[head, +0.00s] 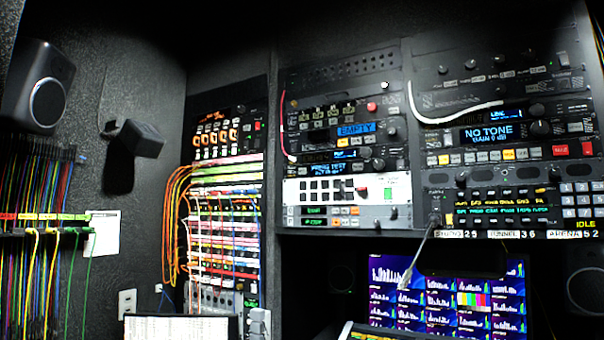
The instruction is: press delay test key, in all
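No key label that reads as delay test is legible at this size, so I cannot tell which key it is. The middle rack has a unit with a blue display (325,170) whose small text is blurred. Above it another unit has a display reading EMPTY (356,129). Below is a white panel (293,192) with rows of black keys, a red key and a green-lit key. The right rack has a display reading NO TONE (486,133), with coloured keys beneath it and two red keys (560,150) to its right. Neither of my grippers is in view.
A white cable (460,116) loops across the right rack, and a grey cable (421,248) hangs before the monitor wall (450,300). Orange patch cords (172,215) bulge from the left patch bay. A speaker (38,86) and hanging coloured cables (35,180) are at far left.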

